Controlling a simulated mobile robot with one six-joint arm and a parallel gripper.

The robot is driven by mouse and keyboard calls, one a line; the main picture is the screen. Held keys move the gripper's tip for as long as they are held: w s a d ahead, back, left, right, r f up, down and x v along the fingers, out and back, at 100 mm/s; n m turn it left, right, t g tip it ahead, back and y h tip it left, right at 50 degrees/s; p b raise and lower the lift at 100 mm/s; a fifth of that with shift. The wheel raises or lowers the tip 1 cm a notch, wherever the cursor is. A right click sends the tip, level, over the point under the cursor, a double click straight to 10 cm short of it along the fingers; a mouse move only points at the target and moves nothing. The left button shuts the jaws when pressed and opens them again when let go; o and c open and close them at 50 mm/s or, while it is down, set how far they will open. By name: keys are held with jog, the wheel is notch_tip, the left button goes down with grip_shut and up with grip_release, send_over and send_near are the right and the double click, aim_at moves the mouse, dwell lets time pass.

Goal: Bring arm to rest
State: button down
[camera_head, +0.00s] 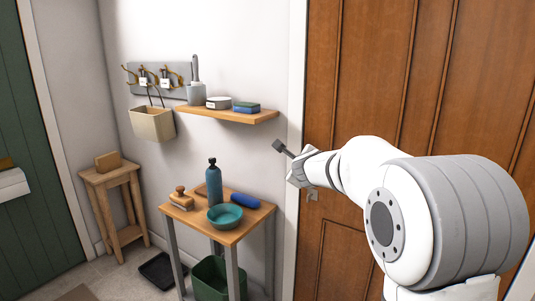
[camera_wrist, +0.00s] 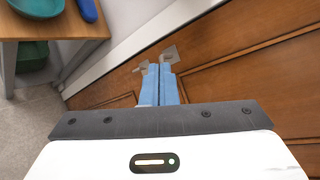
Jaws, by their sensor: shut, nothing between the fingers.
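My gripper (camera_wrist: 158,70) shows in the wrist view with its two blue fingers side by side, closed and empty. It points towards a brown panelled wooden door (camera_wrist: 235,75). In the head view my arm reaches from the right, in front of the door (camera_head: 400,60), and my gripper (camera_head: 298,176) is by the door's left edge, right of the small table. The fingers are not clear there.
The small table (camera_head: 239,236) holds a teal bowl (camera_head: 225,215), a dark bottle (camera_head: 213,184), a blue roll-shaped thing (camera_head: 245,200) and a wooden brush (camera_head: 181,199). A wall shelf (camera_head: 240,117) is above. A green bin (camera_head: 209,281) stands below.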

jog(key=s+a+f+n+g+y+p, duration=0.1)
jog(key=s+f+n+g+y, duration=0.15)
jog(key=s+n, duration=0.7)
jog(key=s+a+f+n+g+y, duration=0.1)
jog(key=s+f+n+g, duration=0.15)
jog(key=s+n, duration=0.7)
jog(key=s+d+f+n+g+h, duration=0.1)
jog(key=s+d+f+n+g, duration=0.1)
jog(key=s, duration=0.5)
jog(key=s+d+f+n+g+h, duration=0.1)
jog(key=s+d+f+g, duration=0.1)
jog(key=s, duration=0.6)
jog(key=s+d+f+n+g+h, duration=0.1)
jog(key=s+d+f+n+g, duration=0.1)
jog(key=s, duration=0.6)
jog(key=shift+s+d+f+n+p, duration=0.3)
jog(key=shift+d+f, duration=0.2)
jog(key=shift+f, duration=0.4)
jog(key=c, duration=2.1)
grip_release()
jog(key=shift+w+h, duration=0.1)
jog(key=shift+h, duration=0.15)
